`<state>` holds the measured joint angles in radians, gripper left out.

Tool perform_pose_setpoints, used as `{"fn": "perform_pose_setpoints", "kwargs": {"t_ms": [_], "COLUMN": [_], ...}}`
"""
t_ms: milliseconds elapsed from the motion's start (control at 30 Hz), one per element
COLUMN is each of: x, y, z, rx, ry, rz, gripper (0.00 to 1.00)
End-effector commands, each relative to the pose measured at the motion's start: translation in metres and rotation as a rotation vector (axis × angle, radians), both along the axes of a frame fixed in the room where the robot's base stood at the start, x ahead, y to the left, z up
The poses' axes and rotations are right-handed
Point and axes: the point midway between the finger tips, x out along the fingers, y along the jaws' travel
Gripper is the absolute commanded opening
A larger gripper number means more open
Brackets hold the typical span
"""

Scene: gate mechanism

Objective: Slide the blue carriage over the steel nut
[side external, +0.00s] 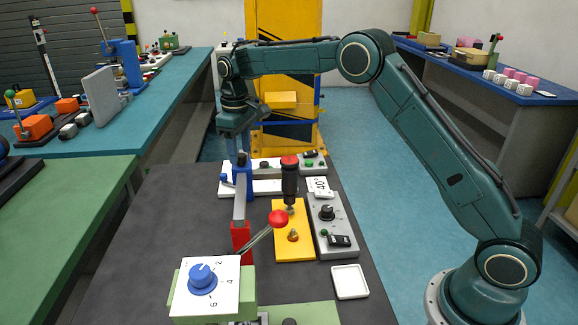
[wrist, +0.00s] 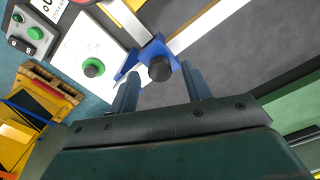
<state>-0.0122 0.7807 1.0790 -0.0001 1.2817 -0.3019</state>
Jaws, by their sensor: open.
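The blue carriage (side external: 240,177) sits on a silver rail (side external: 240,211) at the rail's far end. In the wrist view the carriage (wrist: 147,53) shows with a dark round knob (wrist: 159,69) on top. My gripper (side external: 238,149) is open and points down just above the carriage. In the wrist view its two fingers (wrist: 160,77) lie on either side of the knob, with nothing clamped; I cannot tell whether they touch it. I cannot make out a steel nut clearly in either view.
A red block (side external: 241,241) stands at the rail's near end. To its right are a lever with a red ball (side external: 278,218), a yellow plate (side external: 281,248) with a black upright handle (side external: 289,184), and a grey control panel (side external: 343,240). The dark tabletop left of the rail is clear.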

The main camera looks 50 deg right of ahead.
Motion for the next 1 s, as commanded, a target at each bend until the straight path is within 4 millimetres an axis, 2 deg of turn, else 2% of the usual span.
{"fn": "perform_pose_setpoints", "kwargs": {"t_ms": [400,600,800,1000], "x": [0.0,0.001,0.001,0.0], "y": [0.0,0.0,0.0,0.0], "z": [0.065,0.091,0.109,0.119], "rx": [0.0,0.0,0.0,0.0], "ry": [-0.004,-0.004,-0.004,-0.002], "rz": [0.0,0.001,0.001,0.001], "gripper": [0.49,0.49,0.49,0.49]}}
